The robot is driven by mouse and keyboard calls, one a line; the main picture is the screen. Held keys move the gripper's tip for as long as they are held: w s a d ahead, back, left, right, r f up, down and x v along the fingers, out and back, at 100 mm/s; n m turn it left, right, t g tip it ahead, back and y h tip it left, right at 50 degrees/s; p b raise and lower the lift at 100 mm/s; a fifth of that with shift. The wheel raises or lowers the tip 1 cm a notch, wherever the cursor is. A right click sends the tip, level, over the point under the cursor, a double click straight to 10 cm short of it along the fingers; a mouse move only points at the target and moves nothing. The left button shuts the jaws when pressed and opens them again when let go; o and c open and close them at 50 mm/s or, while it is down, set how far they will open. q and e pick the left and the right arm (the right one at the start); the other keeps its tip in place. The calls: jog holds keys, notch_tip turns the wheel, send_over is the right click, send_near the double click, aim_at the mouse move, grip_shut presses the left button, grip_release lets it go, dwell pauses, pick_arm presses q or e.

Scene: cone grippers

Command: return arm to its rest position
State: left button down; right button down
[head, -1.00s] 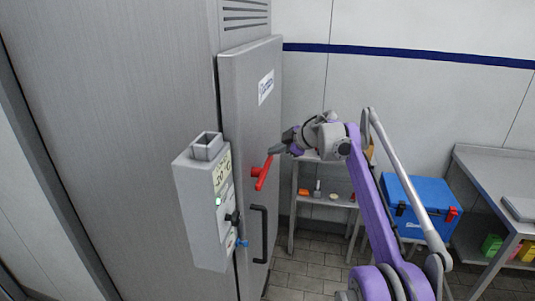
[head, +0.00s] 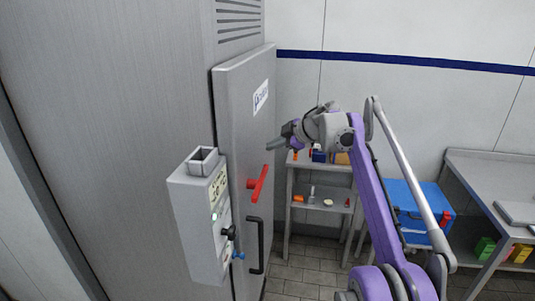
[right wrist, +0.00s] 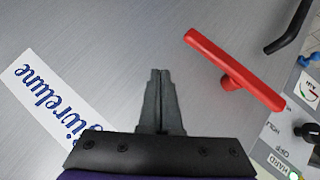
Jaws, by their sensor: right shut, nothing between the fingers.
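My right gripper (head: 272,144) is shut and empty in the head view, in front of the tall grey cabinet door (head: 240,130) and above its red handle (head: 258,184). In the right wrist view the shut fingers (right wrist: 160,75) point over the bare grey door surface. There the red handle (right wrist: 235,68) lies to the right of the fingertips, apart from them. My purple right arm comes in from the lower right. My left gripper is not in view.
A grey control box (head: 195,225) juts from the cabinet's front, beside a black door handle (head: 255,246). Behind stand a small shelf (head: 318,202) with several items, a blue cool box (head: 405,208) and a grey table (head: 490,170) on the right.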

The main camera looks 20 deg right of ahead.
jog(key=s+d+r, duration=0.3)
jog(key=d+r, duration=0.1)
jog(key=r, duration=0.1)
jog(key=shift+s+d+r+p, duration=0.2)
jog(key=shift+d+r+p, duration=0.1)
jog(key=shift+d+p, duration=0.15)
jog(key=a+r+m+t+h, duration=0.4)
jog(key=a+r+m+t, duration=0.1)
jog(key=r+t, duration=0.3)
jog(key=s+a+f+m+g+h, duration=0.1)
jog(key=s+f+m+g+h, duration=0.65)
jog(key=s+f, duration=0.8)
jog(key=s+a+f+g+y, duration=0.1)
jog(key=s+a+f+y, duration=0.1)
jog(key=s+a+f, duration=0.2)
jog(key=s+a+f+m+g+y, duration=0.1)
jog(key=s+a+f, duration=0.3)
jog(key=s+f, duration=0.6)
jog(key=s+a+f+g+y, duration=0.2)
jog(key=s+a+f+y, duration=0.1)
jog(key=s+f, duration=0.5)
notch_tip(320, 180, down, 4)
jog(key=shift+a+r+m, duration=0.2)
jog(key=shift+a+m, duration=0.15)
jog(key=shift+a, duration=0.4)
